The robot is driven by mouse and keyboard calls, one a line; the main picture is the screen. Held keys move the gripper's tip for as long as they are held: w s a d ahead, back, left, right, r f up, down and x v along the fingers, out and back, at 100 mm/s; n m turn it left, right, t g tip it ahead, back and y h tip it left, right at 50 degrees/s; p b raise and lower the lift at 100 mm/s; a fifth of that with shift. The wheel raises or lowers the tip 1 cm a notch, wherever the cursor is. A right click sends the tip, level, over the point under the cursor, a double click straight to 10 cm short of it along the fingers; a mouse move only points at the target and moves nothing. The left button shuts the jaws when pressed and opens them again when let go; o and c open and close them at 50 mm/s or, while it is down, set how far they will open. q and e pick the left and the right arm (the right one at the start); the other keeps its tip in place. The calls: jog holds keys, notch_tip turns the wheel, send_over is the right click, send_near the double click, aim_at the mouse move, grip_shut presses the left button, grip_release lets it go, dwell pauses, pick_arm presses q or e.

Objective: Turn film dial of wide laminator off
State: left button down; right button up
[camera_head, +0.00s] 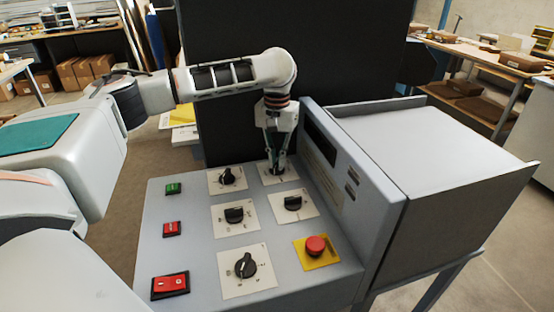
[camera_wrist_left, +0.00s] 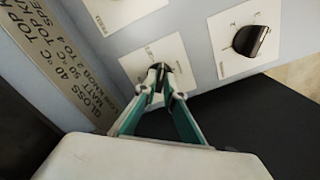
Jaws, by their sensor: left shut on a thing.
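The wide laminator's grey control panel (camera_head: 200,255) carries several black dials on white plates. My left gripper (camera_head: 277,166) points down at the far right dial, and its fingers are shut on that dial's knob. In the left wrist view the gripper (camera_wrist_left: 159,76) closes around the dark knob in the middle of its white plate (camera_wrist_left: 180,52). The knob is mostly hidden between the fingertips, so its pointer direction cannot be read. The neighbouring far left dial (camera_head: 228,177) also shows in the left wrist view (camera_wrist_left: 250,41). My right gripper is not in view.
Other dials (camera_head: 234,214), (camera_head: 292,202) and (camera_head: 246,266) sit nearer on the panel. A red mushroom button (camera_head: 316,245) is at the right. Green (camera_head: 173,188) and red (camera_head: 172,228) buttons and a red switch (camera_head: 170,286) line the left. The laminator's upright face (camera_head: 345,180) rises close beside the gripper.

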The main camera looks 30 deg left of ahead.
pick_arm(q)
jog(key=n, duration=0.7)
jog(key=shift+r, duration=0.1)
jog(key=shift+w, duration=0.1)
dwell(0.4)
jog(key=c, duration=2.1)
grip_release()
jog(key=shift+c, duration=0.2)
notch_tip(320, 180, up, 12)
